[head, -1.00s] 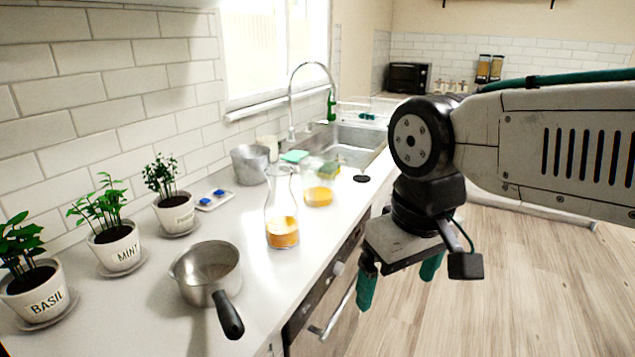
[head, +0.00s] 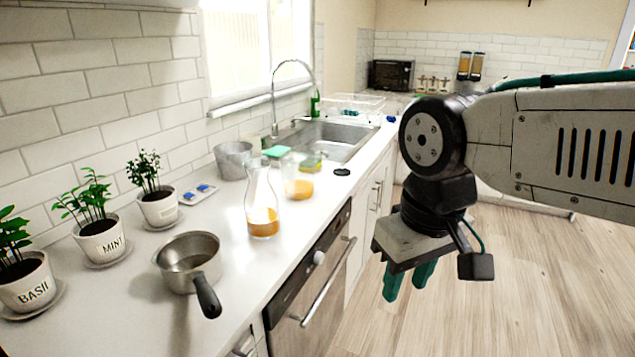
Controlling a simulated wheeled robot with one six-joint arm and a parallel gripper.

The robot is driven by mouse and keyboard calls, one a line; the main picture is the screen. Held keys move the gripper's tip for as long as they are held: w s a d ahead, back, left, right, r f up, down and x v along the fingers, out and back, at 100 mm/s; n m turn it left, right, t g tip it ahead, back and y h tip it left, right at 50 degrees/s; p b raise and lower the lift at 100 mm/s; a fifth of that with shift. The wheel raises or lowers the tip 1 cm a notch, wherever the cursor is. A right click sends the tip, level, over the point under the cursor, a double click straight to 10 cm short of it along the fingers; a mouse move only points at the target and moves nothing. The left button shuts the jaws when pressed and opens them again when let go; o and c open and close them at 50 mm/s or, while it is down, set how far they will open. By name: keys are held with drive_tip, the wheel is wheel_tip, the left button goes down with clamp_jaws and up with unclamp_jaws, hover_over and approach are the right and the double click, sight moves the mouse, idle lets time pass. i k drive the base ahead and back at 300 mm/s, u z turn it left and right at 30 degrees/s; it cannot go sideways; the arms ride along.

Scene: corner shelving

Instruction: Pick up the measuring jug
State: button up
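A short clear vessel with orange liquid (head: 298,184), which I take to be the measuring jug, stands on the white counter behind and right of a taller glass carafe (head: 262,208). The carafe also holds orange liquid and stands very close to it in the picture. My gripper (head: 408,284) hangs with its green fingers down over the floor, to the right of the counter's front edge. It is empty and well apart from the jug. The fingers are fairly close together, with a narrow gap showing between them.
A saucepan (head: 188,258) stands near the counter's front edge, its handle pointing toward me. Potted herbs (head: 102,243) line the wall. The floor is clear.

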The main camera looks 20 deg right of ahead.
sight(298, 164)
drive_tip(key=z, duration=0.5)
drive_tip(key=k, duration=1.1)
drive_tip(key=z, duration=1.05)
drive_tip(key=i, duration=1.5)
drive_tip(key=u, duration=0.7)
drive_tip(key=i, duration=0.6)
drive_tip(key=u, duration=1.05)
drive_tip(key=i, duration=0.6)
